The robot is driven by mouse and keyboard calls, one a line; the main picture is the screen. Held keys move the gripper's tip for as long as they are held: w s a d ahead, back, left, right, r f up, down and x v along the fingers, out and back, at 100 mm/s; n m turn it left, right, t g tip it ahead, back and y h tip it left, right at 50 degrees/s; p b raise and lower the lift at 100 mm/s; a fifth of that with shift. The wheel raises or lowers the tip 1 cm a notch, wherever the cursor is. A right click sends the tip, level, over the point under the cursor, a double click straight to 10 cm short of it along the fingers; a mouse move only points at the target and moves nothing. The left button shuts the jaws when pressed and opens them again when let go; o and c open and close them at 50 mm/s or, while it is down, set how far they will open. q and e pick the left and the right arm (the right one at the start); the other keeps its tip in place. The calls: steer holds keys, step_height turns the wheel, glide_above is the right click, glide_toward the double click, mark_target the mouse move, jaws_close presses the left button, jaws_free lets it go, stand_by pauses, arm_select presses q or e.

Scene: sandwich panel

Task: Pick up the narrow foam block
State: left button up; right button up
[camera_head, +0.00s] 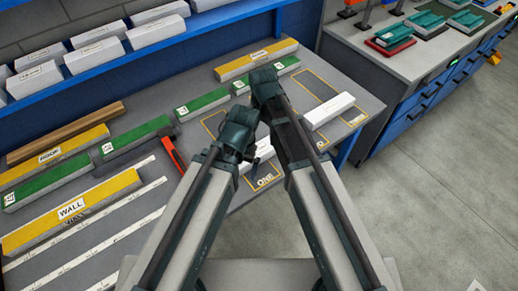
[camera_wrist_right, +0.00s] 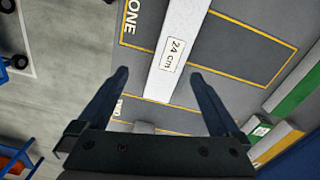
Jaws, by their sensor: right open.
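One white block (camera_head: 263,150) there is partly hidden by my arms; another white block (camera_head: 328,111) lies to the right. I cannot tell which is the narrow one. My left gripper (camera_head: 240,130) is beside the right arm, its jaws unclear.
The table (camera_head: 150,215) has yellow outlines with a "ONE" mark (camera_wrist_right: 131,18). Yellow panels (camera_head: 70,212), green strips (camera_head: 137,136) and a red-and-black tool (camera_head: 174,152) lie to the left. A blue-edged shelf (camera_head: 150,47) of white boxes stands behind. Floor (camera_head: 430,190) is clear at right.

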steer(key=w+a+m, duration=0.2)
arm_select(q)
step_height(320, 180, down, 8)
steer(key=b, duration=0.8)
arm_select(e)
glide_toward(259, 149)
step_height(259, 149, down, 5)
steer(key=shift+f, duration=0.1)
arm_select(q)
step_height(259, 149, down, 5)
steer(key=b, duration=0.5)
steer(key=shift+f+b, duration=0.15)
steer(key=shift+b, duration=0.2)
arm_select(e)
step_height(259, 149, down, 5)
steer(key=shift+s+f, duration=0.1)
steer(key=shift+f, duration=0.05)
steer(key=c, duration=1.2)
arm_select(q)
steer(key=shift+r, duration=0.2)
